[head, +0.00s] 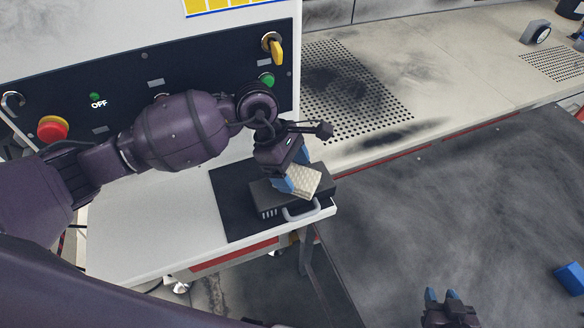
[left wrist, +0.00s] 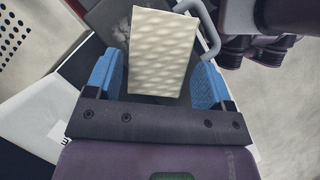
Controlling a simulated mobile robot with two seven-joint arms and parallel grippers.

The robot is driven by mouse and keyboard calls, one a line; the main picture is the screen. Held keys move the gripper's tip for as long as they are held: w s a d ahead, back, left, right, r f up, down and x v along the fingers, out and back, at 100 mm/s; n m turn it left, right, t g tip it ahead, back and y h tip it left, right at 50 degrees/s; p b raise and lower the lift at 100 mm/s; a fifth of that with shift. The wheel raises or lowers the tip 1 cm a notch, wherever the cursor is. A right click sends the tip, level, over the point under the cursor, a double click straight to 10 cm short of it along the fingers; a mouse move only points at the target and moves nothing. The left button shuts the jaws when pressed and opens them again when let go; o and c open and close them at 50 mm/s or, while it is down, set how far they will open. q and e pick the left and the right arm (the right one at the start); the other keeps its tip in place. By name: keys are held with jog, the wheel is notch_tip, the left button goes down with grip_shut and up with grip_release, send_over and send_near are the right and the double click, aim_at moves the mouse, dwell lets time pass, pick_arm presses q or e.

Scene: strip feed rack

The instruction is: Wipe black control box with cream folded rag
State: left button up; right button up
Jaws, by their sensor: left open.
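The black control box (head: 262,199) lies on a dark mat on a white table in the head view, with a grey handle on its front side. The cream folded rag (head: 307,184) rests on or just above the box's top; contact is hard to judge. My left gripper (head: 291,184) points down at the rag, with its blue fingers on either side of it. In the left wrist view the rag (left wrist: 162,50) lies between the two open fingers. My right gripper (head: 442,294) is low in the head view, its blue tips a little apart and empty.
The dark mat (head: 229,184) lies under the box. A panel (head: 130,85) with a red button, a green button and a yellow knob stands behind my left arm. A blue block (head: 570,279) lies at the far right. The perforated bench surface (head: 400,100) is mostly clear.

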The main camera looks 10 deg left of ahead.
jog(key=shift+w, duration=0.1)
pick_arm(q)
jog(key=c, duration=0.6)
pick_arm(e)
jog(key=shift+s, duration=0.2)
jog(key=shift+s+f, duration=0.2)
jog(key=shift+s, duration=0.1)
pick_arm(q)
jog(key=shift+d, duration=0.1)
